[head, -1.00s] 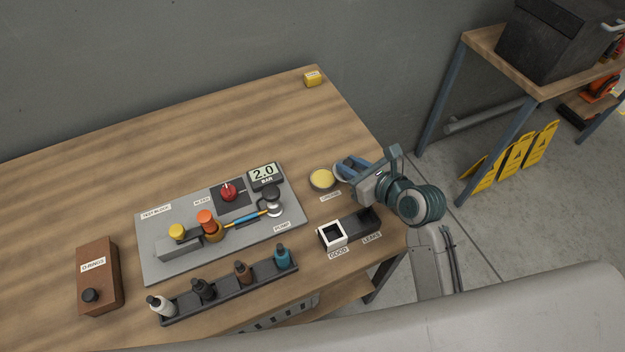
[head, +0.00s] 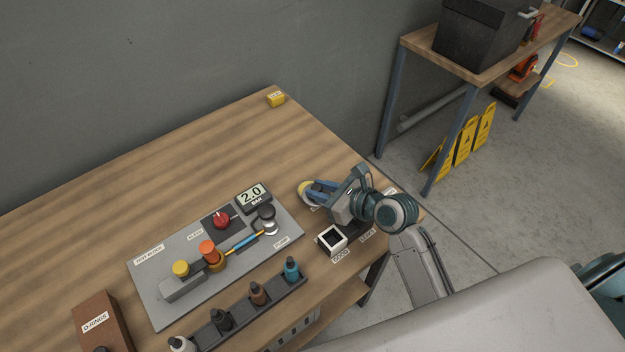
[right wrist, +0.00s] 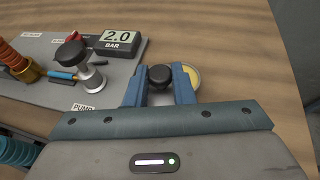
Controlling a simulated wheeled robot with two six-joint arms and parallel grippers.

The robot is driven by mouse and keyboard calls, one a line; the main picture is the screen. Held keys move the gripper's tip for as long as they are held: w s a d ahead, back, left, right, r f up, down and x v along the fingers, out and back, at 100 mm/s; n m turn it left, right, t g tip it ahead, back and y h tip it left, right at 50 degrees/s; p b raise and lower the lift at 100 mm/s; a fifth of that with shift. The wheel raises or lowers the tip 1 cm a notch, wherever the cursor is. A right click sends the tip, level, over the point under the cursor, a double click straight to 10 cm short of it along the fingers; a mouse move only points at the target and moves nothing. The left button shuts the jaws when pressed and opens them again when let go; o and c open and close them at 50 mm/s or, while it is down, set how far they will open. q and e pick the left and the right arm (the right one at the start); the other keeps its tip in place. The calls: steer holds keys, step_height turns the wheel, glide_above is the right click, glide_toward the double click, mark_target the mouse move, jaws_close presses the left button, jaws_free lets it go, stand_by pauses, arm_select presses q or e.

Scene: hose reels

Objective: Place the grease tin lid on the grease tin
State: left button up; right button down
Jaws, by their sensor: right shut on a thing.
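The grease tin (head: 304,187) is on the table right of the gauge, a round tin with yellow grease showing. My right gripper (head: 318,192) is over its right side and hides much of it. In the right wrist view the gripper (right wrist: 160,82) is shut on the black knob of the grease tin lid (right wrist: 160,75). The yellow of the tin (right wrist: 193,76) shows just beyond and right of the knob, partly behind a finger. The lid's disc is mostly hidden, and I cannot tell its exact height above the tin. My left gripper is out of view.
A grey test block plate (head: 160,305) with valves, a red knob (head: 221,220) and a 2.0 bar gauge (head: 253,198) lies left of the tin. A white good tray (head: 332,240) is close in front of the gripper. The table behind is mostly clear.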

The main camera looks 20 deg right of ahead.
mark_target(313, 185)
steer(key=w, duration=0.4)
steer(key=shift+w+a+f+p, duration=0.1)
steer(key=shift+w+p, duration=0.25)
steer(key=shift+w, duration=0.05)
steer(key=shift+w+f, duration=0.2)
step_height(313, 185, down, 3)
steer(key=shift+r+p, duration=0.1)
steer(key=shift+p, duration=0.25)
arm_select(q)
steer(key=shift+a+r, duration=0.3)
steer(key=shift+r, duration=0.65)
arm_select(e)
steer(key=shift+f, duration=0.3)
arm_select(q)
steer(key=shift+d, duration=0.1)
arm_select(e)
steer(key=shift+f, duration=0.15)
steer(key=c, duration=1.2)
jaws_free()
steer(key=shift+c, duration=0.2)
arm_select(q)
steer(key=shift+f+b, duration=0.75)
arm_select(e)
steer(key=v, duration=1.2)
steer(key=shift+r, duration=0.3)
